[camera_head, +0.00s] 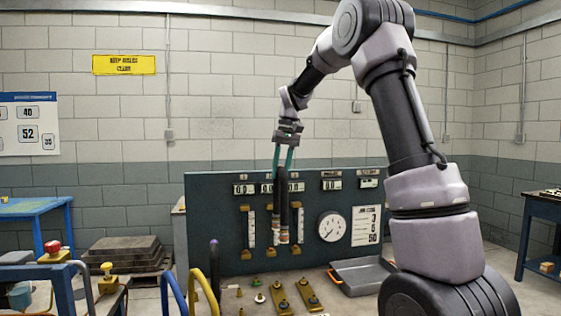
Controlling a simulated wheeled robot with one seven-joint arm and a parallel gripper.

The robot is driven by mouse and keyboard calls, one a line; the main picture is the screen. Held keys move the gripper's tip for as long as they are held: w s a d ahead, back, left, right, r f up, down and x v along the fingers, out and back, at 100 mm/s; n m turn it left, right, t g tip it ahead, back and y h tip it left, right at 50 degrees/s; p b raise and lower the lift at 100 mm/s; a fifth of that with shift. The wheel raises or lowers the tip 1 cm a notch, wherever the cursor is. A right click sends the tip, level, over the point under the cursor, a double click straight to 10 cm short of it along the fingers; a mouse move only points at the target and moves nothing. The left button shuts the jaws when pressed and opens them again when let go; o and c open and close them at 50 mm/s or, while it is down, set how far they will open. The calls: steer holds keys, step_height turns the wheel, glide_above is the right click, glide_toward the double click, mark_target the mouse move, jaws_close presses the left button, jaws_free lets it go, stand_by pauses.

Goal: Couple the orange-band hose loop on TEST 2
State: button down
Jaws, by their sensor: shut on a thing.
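My gripper (283,166) is shut on a black hose loop (283,200), at the loop's top. The loop hangs upright in front of the dark test panel (212,200), with both legs pointing down. Orange and white bands (284,236) show near the lower ends of the legs. The ends hang above the bench top; I cannot tell whether they touch any fitting. Several fittings sit on the bench below, some on brass-coloured plates (280,298). No TEST 2 marking is readable.
The panel carries a round gauge (331,226), sight tubes (248,225) and small displays. Blue (173,293) and yellow (204,290) hoses arch at the front left. A grey tray (362,277) lies to the right. A red button (52,247) stands at the far left.

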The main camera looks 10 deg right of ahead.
step_height(320, 180, down, 19)
stand_by(1.1)
steer(key=shift+f, duration=1.45)
stand_by(3.2)
steer(key=c, duration=0.5)
jaws_free()
steer(key=r, duration=0.3)
steer(key=d+r, duration=0.1)
steer(key=r, duration=0.3)
steer(key=d+r, duration=0.1)
steer(key=r, duration=0.2)
steer(key=shift+d+r, duration=0.1)
steer(key=shift+r, duration=0.2)
